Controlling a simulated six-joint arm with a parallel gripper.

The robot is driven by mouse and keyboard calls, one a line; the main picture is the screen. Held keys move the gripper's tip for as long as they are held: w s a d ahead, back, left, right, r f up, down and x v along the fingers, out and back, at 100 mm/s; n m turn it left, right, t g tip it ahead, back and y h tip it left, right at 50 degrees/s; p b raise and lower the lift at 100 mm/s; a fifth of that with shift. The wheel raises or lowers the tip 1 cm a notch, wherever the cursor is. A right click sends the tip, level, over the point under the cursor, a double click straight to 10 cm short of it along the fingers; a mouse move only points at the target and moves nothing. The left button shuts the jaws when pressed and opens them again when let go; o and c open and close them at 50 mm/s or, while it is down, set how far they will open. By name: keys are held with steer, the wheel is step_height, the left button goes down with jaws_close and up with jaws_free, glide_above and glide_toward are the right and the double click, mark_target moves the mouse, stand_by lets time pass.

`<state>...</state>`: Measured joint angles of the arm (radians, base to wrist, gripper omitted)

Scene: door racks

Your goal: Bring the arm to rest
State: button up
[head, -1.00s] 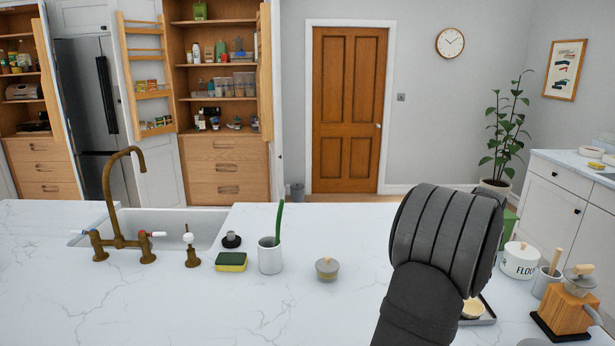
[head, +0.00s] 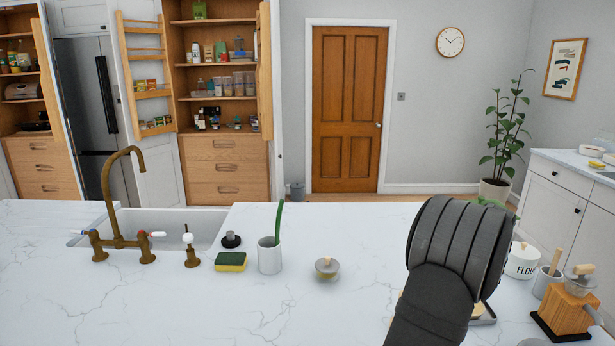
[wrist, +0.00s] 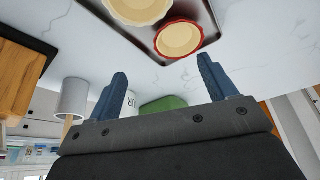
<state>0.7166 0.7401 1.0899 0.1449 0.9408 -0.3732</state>
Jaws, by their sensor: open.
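My gripper (wrist: 162,66) shows in the wrist view with its two blue fingers spread apart and nothing between them. Its fingers are apart from the dishes on the tray. In the head view my dark grey arm rises over the right part of the counter, and the fingers are hidden there.
A dark tray (wrist: 208,12) on the marble counter (head: 180,310) holds a red-rimmed dish (wrist: 180,39) and a cream dish (wrist: 140,8). A flour canister (head: 522,262) and a wooden grinder (head: 566,308) stand right of my arm.

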steer(key=s+d+r, duration=0.3)
steer(key=s+r, duration=0.2)
steer(key=s, duration=0.2)
steer(key=w+a+f+m+g+h, duration=0.1)
steer(key=a+m+g, duration=0.1)
steer(key=a+m, duration=0.4)
steer(key=w+a+f+m+g+h, duration=0.1)
steer(key=a+m, duration=0.6)
steer(key=a, duration=0.2)
steer(key=shift+w+g+h, duration=0.25)
steer(key=shift+g+h, duration=0.15)
stand_by(0.3)
steer(key=s+d+n+t+y, duration=0.1)
steer(key=d+n+t, duration=0.1)
steer(key=d+n, duration=0.4)
steer(key=shift+s+d+r+n, duration=0.3)
steer(key=shift+d+n, duration=0.1)
steer(key=shift+d, duration=0.4)
